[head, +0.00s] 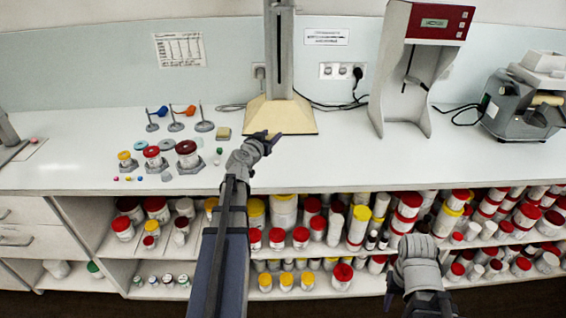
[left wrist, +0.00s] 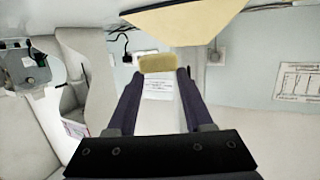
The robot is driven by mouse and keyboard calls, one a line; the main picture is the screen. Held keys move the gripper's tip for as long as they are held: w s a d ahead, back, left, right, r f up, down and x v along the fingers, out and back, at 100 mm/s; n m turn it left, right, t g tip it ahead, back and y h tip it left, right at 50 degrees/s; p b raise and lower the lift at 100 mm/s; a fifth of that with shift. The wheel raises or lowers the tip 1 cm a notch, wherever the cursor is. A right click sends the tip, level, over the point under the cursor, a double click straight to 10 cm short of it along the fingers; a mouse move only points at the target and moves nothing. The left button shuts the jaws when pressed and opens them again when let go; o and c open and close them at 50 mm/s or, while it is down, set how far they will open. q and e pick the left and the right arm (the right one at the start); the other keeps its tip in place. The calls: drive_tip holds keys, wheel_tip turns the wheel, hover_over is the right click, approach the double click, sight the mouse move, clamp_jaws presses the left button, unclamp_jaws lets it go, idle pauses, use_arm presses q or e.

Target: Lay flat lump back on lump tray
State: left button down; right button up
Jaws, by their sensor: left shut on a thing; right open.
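My left gripper (head: 268,138) is over the bench in front of the stand's cream base. In the left wrist view, its two fingers (left wrist: 158,78) are shut on a flat yellowish lump (left wrist: 157,62) at their tips. In the head view the held lump cannot be made out against the gripper and the cream base. No other tray is clearly seen. My right gripper (head: 393,293) is open and empty, low in front of the shelves.
The tall stand's cream base (head: 285,117) is just behind the left gripper. Weights, jars and small colored beads stand on the left of the bench (head: 340,165). A red-topped device (head: 420,60) and a grey machine (head: 520,105) stand at the right. Bench middle is clear.

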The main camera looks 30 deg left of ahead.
use_arm(q)
drive_tip(key=b, duration=0.6)
hover_over(271, 166)
drive_tip(key=shift+d+f, duration=0.1)
drive_tip(key=shift+f, duration=3.05)
wheel_tip(271, 166, down, 4)
drive_tip(key=b, duration=0.4)
drive_tip(key=shift+r, duration=0.15)
drive_tip(key=shift+c, duration=1.5)
unclamp_jaws()
